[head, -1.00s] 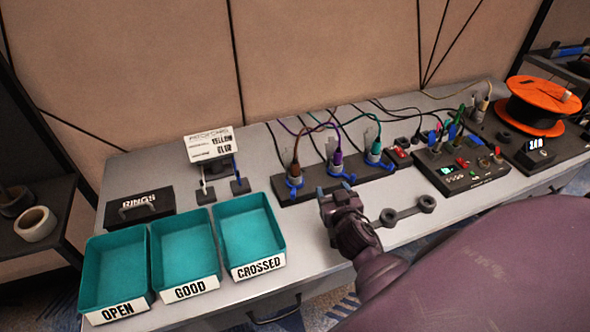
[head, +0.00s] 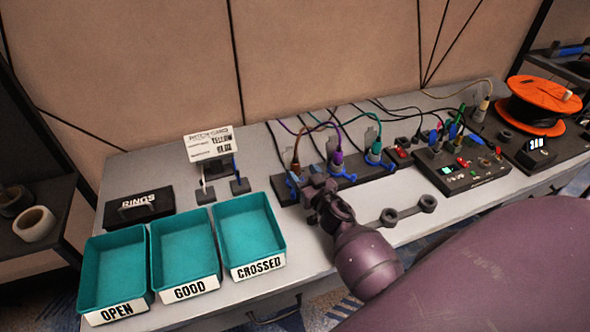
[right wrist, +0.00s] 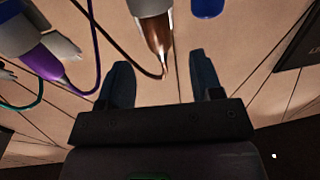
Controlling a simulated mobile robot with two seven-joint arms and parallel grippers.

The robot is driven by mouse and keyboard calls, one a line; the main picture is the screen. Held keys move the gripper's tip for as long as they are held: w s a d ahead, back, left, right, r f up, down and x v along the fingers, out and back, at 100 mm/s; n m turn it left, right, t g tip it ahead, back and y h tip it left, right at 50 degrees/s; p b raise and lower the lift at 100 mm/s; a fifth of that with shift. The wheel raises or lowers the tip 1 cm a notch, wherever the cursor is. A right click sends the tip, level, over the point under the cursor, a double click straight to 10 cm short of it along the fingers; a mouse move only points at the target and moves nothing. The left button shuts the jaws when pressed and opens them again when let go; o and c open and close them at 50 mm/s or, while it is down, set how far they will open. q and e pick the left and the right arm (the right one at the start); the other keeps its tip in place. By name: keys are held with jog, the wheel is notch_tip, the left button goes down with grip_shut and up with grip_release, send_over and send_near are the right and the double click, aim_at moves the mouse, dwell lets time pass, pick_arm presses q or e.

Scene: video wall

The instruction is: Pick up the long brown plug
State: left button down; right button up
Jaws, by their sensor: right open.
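The brown plug (head: 295,168) stands in the left socket of a black strip on the table, with a brown cord arching from its top. In the right wrist view the brown plug (right wrist: 157,32) is at the top centre. My right gripper (head: 304,184) is open and empty, close in front of the brown plug and partly covering its base. In the right wrist view its two fingers (right wrist: 162,82) are spread, with the brown plug beyond their tips, roughly in line with the gap. My left gripper is not in view.
The purple plug (head: 336,160) and green plug (head: 375,152) stand to the right in the same strip (head: 350,182). Teal trays (head: 250,235) lie to the left. A card stand (head: 218,168) is behind them. A dark two-ringed piece (head: 408,210) lies right of my arm.

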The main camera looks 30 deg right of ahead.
aim_at(298, 166)
jog(key=shift+w+d+b, duration=0.15)
jog(key=shift+w+b, duration=0.05)
jog(key=shift+w, duration=1.15)
jog(key=shift+w+d+b, duration=0.15)
jog(key=shift+w+b, duration=0.05)
jog(key=shift+w, duration=1.15)
jog(key=c, duration=1)
